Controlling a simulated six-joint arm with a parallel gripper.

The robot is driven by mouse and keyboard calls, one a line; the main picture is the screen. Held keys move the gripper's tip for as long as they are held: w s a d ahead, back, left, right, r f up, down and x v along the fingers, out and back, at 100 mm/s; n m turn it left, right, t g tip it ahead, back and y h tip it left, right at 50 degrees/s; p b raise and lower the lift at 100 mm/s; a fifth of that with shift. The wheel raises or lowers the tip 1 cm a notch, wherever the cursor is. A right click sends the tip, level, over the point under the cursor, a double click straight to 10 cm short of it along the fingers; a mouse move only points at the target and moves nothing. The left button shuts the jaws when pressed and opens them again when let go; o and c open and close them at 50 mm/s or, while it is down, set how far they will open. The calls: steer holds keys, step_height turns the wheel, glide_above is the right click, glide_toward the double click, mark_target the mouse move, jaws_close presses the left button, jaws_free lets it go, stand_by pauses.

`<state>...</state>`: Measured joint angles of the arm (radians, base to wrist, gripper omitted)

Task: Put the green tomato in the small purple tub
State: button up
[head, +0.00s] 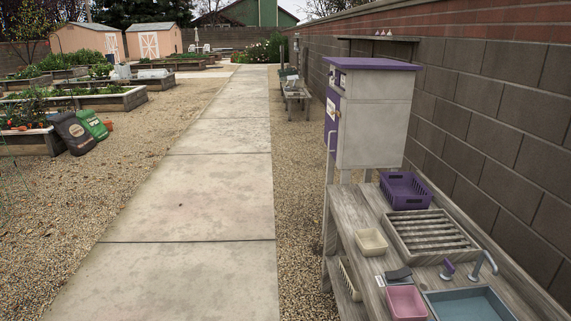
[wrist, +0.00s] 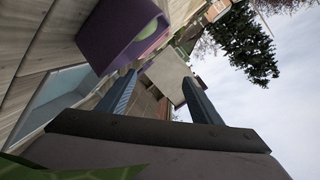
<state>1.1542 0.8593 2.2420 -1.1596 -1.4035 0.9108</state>
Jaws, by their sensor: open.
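A purple tub (wrist: 105,38) is large and close at the upper left of the wrist view, tilted in the picture. A rounded green thing (wrist: 147,29) shows inside its opening; it looks like the green tomato, but only part of it is visible. My gripper (wrist: 160,78) is open, with nothing seen between its two fingers. The tub lies beyond and left of the left fingertip; I cannot tell whether they touch. The head view does not show my gripper, and I cannot make out this tub or the tomato there.
The bench holds a purple crate (head: 405,190), a slatted rack (head: 430,236), a cream tub (head: 371,242), a pink tub (head: 406,302) and a sink (head: 468,304) with a tap (head: 484,262). A cabinet (head: 374,115) stands at the far end, beside the block wall (head: 500,130).

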steer(key=shift+s+r, duration=0.2)
steer(key=shift+s, duration=0.95)
steer(key=w+a+n+g, duration=0.1)
steer(key=w+a+f+n+g, duration=0.1)
steer(key=w+g, duration=0.1)
steer(key=w+n+g+h, duration=0.1)
steer(key=w, duration=0.1)
steer(key=shift+w+a+f+n+g+p, duration=0.2)
steer(key=shift+a+n+g+p, duration=0.1)
steer(key=shift+a+p, duration=0.1)
steer(key=s+a+r+n+g+p, duration=0.1)
steer(key=s+a+r+n+g, duration=0.1)
steer(key=s+a+g, duration=0.3)
steer(key=s+a+r+n+g+y+p, duration=0.1)
steer(key=s+a+r+n+g, duration=0.2)
steer(key=s+a, duration=1)
steer(key=a+n+g, duration=0.1)
steer(key=a+g, duration=0.2)
steer(key=a, duration=0.3)
steer(key=shift+r+g+p, duration=0.3)
